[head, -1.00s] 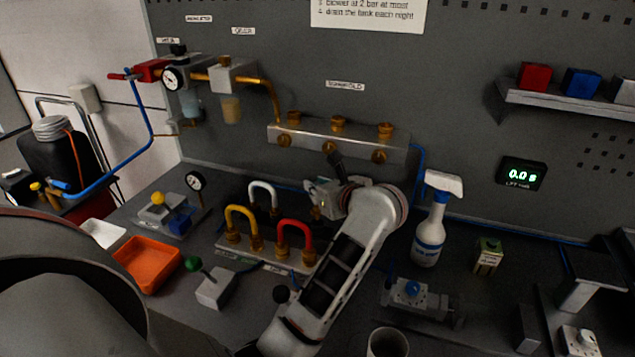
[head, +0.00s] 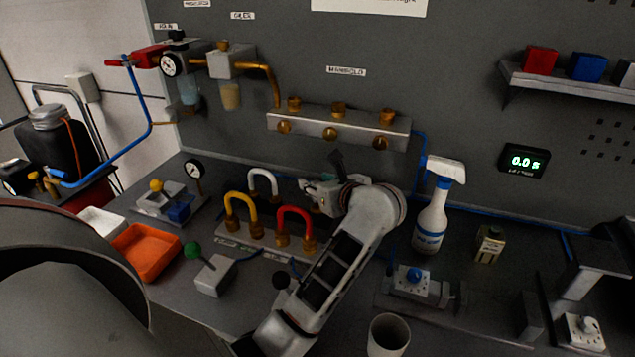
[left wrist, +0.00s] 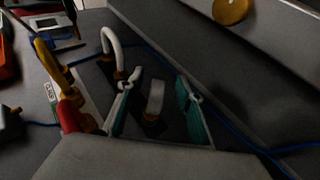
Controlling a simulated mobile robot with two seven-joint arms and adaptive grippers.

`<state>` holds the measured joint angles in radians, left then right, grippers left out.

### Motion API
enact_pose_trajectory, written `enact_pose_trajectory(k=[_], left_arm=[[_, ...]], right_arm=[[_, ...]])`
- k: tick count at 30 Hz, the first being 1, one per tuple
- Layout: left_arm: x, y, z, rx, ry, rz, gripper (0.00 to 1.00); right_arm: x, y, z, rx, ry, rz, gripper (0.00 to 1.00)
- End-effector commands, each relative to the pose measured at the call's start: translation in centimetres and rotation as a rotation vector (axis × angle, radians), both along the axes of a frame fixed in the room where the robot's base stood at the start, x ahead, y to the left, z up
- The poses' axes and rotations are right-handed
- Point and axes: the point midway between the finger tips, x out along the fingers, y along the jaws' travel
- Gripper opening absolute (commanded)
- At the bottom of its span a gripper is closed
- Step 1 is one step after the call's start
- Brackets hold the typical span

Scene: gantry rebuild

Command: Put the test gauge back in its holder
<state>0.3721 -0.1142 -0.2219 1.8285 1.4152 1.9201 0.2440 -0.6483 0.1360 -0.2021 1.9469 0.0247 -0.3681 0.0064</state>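A round white-faced gauge (head: 193,169) stands upright at the back of a small fixture on the left of the bench, in the head view. I cannot tell from its looks whether it is the test gauge. No holder is clearly recognisable. My left gripper (head: 310,190) is low over the bench, right of the hose loops and in front of the manifold. In the left wrist view its two teal-padded fingers (left wrist: 156,106) are apart. A pale upright piece (left wrist: 155,96) on a dark base shows between them; I cannot tell whether they touch it. My right gripper is not in view.
Yellow (head: 241,212), white (head: 263,181) and red (head: 295,220) loops stand left of the gripper. The manifold (head: 340,123) is on the wall behind. A spray bottle (head: 432,215), a blue-knobbed block (head: 413,281) and a cup (head: 388,336) stand to the right. An orange tray (head: 148,252) lies left.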

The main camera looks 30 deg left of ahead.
Motion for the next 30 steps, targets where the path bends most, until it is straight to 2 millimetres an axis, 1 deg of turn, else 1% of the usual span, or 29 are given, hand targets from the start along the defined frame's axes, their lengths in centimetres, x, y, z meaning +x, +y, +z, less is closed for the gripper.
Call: enact_pose_trajectory(k=[8, 11, 14, 21, 24, 27, 30], left_arm=[[0.0, 0.0, 0.0, -0.002, 0.001, 0.000, 0.36], [0.0, 0.0, 0.4, -0.003, -0.002, 0.000, 0.36], [0.1, -0.1, 1.7, -0.005, -0.005, 0.000, 0.36], [0.1, -0.1, 6.2, -0.006, -0.006, 0.000, 0.36], [0.0, -0.1, 7.8, -0.005, -0.004, -0.001, 0.36], [0.0, 0.0, 9.0, -0.003, -0.003, 0.001, 0.36], [0.0, 0.0, 9.7, -0.002, -0.002, 0.000, 0.36]], right_arm=[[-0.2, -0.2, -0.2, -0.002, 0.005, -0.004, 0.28], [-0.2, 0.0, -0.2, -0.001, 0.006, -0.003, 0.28], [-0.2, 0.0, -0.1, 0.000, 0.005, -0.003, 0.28], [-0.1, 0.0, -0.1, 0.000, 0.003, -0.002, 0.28], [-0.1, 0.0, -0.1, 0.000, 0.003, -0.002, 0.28], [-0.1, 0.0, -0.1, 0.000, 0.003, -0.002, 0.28], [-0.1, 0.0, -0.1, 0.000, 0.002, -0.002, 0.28]])
